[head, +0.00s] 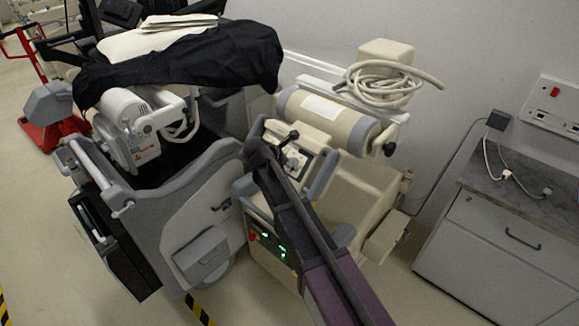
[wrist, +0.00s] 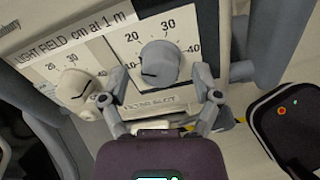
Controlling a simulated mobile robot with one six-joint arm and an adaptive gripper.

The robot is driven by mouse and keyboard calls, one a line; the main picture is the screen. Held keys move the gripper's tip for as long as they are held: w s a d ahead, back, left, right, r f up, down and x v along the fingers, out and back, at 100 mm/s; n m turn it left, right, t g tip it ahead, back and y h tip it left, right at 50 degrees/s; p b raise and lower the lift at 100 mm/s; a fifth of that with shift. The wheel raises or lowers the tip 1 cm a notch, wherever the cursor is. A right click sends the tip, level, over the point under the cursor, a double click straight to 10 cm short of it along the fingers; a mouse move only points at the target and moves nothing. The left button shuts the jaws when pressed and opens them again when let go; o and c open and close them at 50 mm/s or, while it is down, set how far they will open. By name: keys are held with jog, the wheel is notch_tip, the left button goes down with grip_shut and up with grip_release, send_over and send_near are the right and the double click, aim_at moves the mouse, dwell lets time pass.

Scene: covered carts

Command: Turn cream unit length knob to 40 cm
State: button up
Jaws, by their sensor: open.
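The cream unit (head: 355,195) stands at centre right in the head view, with its control panel partly hidden behind my arm. In the wrist view the panel (wrist: 110,62) is headed "LIGHT FIELD cm at 1 m" and carries two knobs with scales. A grey knob (wrist: 160,62) sits on the right scale, where 20, 30 and 40 can be read; its dark line lies toward the lower left. A cream knob (wrist: 76,88) sits on the left scale.
A grey unit (head: 185,215) under a black cover (head: 190,60) stands close on the left. A coiled cable (head: 385,82) lies on the cream unit's top.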

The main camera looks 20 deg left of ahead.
jog(key=shift+w+d+f, duration=0.15)
jog(key=shift+w+f, duration=0.05)
jog(key=shift+f, duration=0.05)
grip_shut()
